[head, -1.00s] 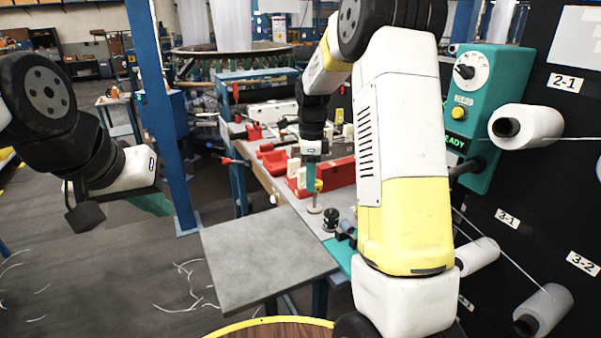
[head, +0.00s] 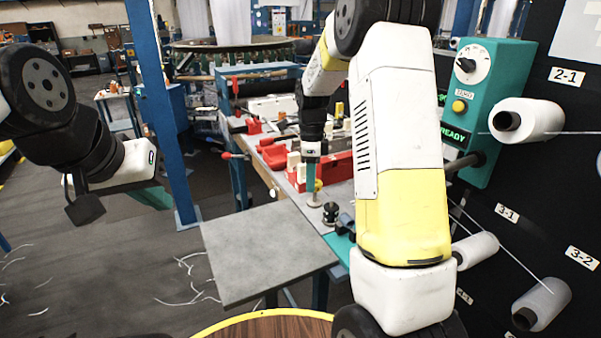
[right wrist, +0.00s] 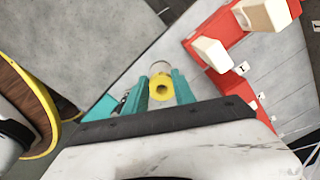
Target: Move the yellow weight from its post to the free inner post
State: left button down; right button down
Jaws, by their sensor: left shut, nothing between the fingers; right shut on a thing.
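My right gripper (head: 313,184) is shut on the yellow weight (right wrist: 162,87), a small ring with a dark hole in its middle. In the right wrist view the weight sits between my two teal fingertips. In the head view only a sliver of yellow (head: 319,185) shows at the fingers. A pale round base (head: 314,203) shows just below them; I cannot tell whether the weight is still around a post. I cannot make out the free inner post. My left gripper (head: 152,197) is far to the left, away from the bench, its fingertips partly hidden.
A dark knob-like piece (head: 330,213) stands just right of the pale base. Red fixtures with white blocks (right wrist: 212,54) stand close by. A bare grey plate (head: 262,250) lies in front. A black panel with white spools (head: 527,120) is at right.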

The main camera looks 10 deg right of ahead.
jog(key=shift+f, duration=0.1)
jog(key=shift+f, duration=0.8)
jog(key=c, duration=0.9)
grip_release()
jog(key=shift+c, duration=0.2)
jog(key=shift+r, duration=3.9)
